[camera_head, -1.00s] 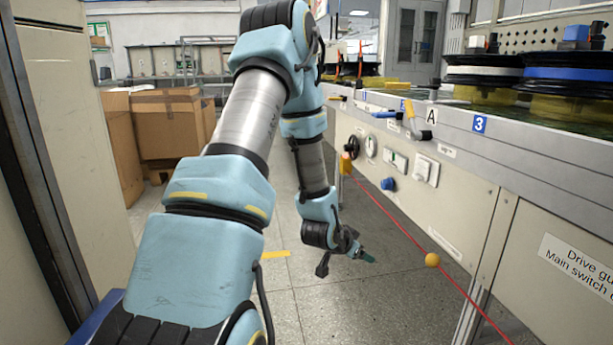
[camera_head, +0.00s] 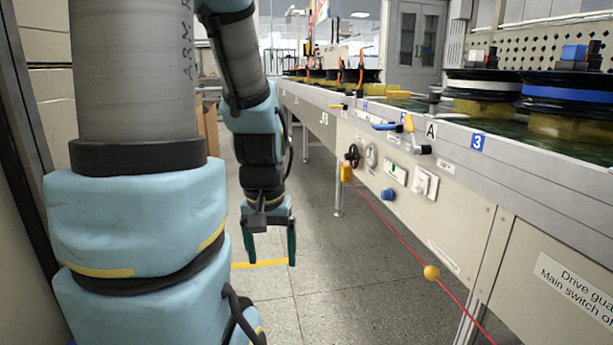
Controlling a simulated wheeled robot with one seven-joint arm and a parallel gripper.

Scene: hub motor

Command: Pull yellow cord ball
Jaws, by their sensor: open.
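The yellow cord ball (camera_head: 431,272) sits on a red cord (camera_head: 395,233) at the lower right, in front of the bench's side panel. The cord runs slanting from a small yellow and orange box (camera_head: 346,172) under the bench down to the bottom edge of the picture. My gripper (camera_head: 269,258) hangs with its fingers pointing down, left of the ball and apart from it. Its two teal fingers are spread, with nothing between them. The ball and most of the cord are in plain view.
The long bench (camera_head: 520,190) fills the right side, with a yellow-handled lever (camera_head: 410,127), a blue-handled lever (camera_head: 385,127) and a blue knob (camera_head: 388,195) standing out from it. Black reels stand on top. The floor (camera_head: 340,280) between my gripper and the cord is clear.

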